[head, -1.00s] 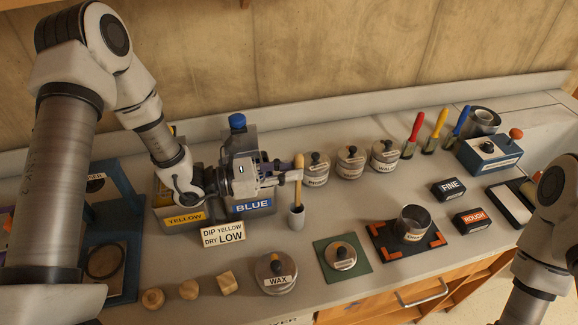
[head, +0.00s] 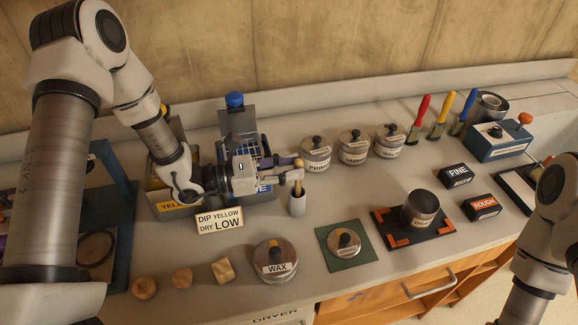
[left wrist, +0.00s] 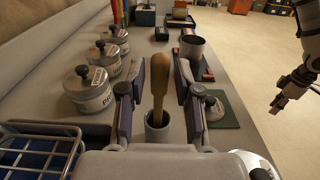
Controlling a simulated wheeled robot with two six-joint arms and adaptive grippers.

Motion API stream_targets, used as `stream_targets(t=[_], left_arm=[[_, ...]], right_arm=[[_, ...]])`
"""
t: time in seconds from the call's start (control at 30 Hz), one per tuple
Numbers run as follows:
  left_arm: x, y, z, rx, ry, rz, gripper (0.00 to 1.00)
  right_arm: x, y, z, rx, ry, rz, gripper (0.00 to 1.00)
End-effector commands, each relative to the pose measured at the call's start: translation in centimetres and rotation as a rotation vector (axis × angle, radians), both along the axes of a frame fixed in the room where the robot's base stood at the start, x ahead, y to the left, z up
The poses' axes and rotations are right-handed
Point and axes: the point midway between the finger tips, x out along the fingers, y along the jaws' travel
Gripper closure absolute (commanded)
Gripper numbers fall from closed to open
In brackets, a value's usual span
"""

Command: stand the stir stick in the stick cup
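The wooden stir stick (head: 299,180) stands in the small grey stick cup (head: 298,205), leaning slightly. In the left wrist view the stick (left wrist: 184,78) rises between my fingers, and its lower end is inside the cup (left wrist: 158,135). My left gripper (head: 292,168) is around the stick's upper part, just above the cup. In the left wrist view its fingers (left wrist: 160,95) are spread, with a gap on each side of the stick. My right gripper (left wrist: 279,103) hangs small at the right of the left wrist view; its fingers are unclear.
A sign (head: 219,220) and a wax tin (head: 275,262) stand in front. Several lidded jars (head: 354,147) stand behind and to the right. A wire basket (left wrist: 35,150) is close beside my left gripper. The counter right of the cup is clear up to the green mat (head: 363,252).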

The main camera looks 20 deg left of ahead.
Motion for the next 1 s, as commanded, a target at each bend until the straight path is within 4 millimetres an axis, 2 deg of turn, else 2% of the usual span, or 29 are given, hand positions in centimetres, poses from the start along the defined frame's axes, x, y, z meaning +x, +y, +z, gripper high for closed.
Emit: stream_targets(t=[0.3,0.43,0.8,1.0], left_arm=[[0.0,0.1,0.0,0.0,0.0,0.0,0.52],[-0.4,0.8,0.1,-0.003,0.0,0.003,0.52],[-4.0,6.4,0.4,-0.007,-0.004,0.007,0.52],[-5.7,8.8,0.5,-0.008,-0.003,0.003,0.52]], right_arm=[[0.0,0.0,0.0,0.0,0.0,0.0,0.67],[0.0,0.0,0.0,0.0,0.0,0.0,0.67],[0.0,0.0,0.0,0.0,0.0,0.0,0.67],[0.0,0.0,0.0,0.0,0.0,0.0,0.67]])
